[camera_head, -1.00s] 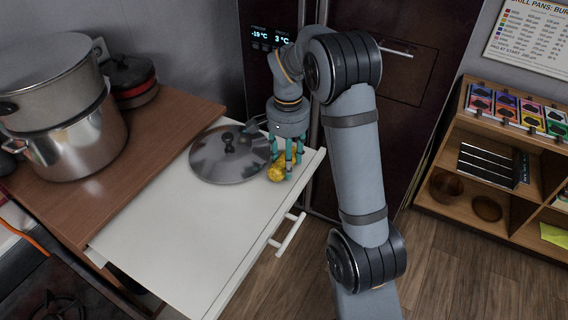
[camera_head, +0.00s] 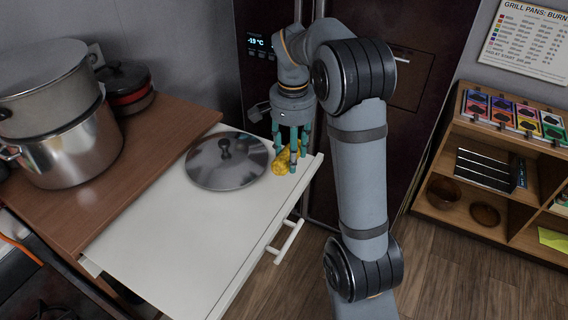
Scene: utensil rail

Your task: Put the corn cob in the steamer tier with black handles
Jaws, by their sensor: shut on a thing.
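The yellow corn cob (camera_head: 282,162) is at the far right part of the white pull-out surface, just right of the round metal lid. My gripper (camera_head: 288,160) points down over it, with its teal fingers shut on the cob. I cannot tell whether the cob still touches the surface. On the wooden counter at left stands a steamer: a grey upper tier (camera_head: 48,88) on a shiny steel pot (camera_head: 72,150).
The metal lid (camera_head: 215,172) with a black knob lies beside my gripper. The white pull-out surface (camera_head: 185,235) is clear toward the front. A black and red pot (camera_head: 126,88) stands behind the steamer. A wooden shelf (camera_head: 470,205) is at right.

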